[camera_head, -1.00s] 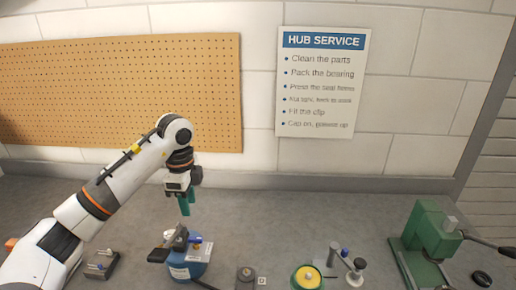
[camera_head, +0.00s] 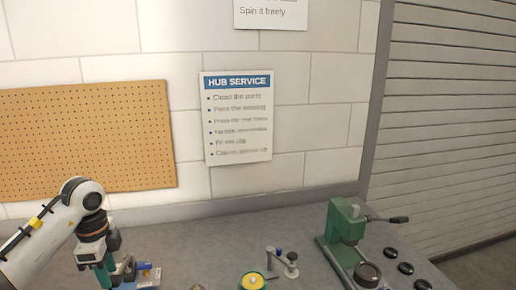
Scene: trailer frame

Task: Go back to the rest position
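My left arm comes in from the lower left, white with orange and dark bands. Its gripper (camera_head: 104,275), with teal fingers, points down at the bottom edge of the picture. The fingers overlap in this view, so I cannot tell whether they are open or shut, and I see nothing clearly held in them. A blue object (camera_head: 148,278) with a pale label stands just right of the gripper, partly cut off by the picture edge. I cannot tell whether they touch. My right gripper is not in view.
On the grey bench (camera_head: 210,245) are a yellow-topped round part (camera_head: 252,281), a small metal stand (camera_head: 281,264), a green press (camera_head: 345,235) and several dark rings (camera_head: 405,268). A pegboard (camera_head: 85,140) and a sign (camera_head: 238,118) are on the wall behind. A shutter (camera_head: 450,120) is at right.

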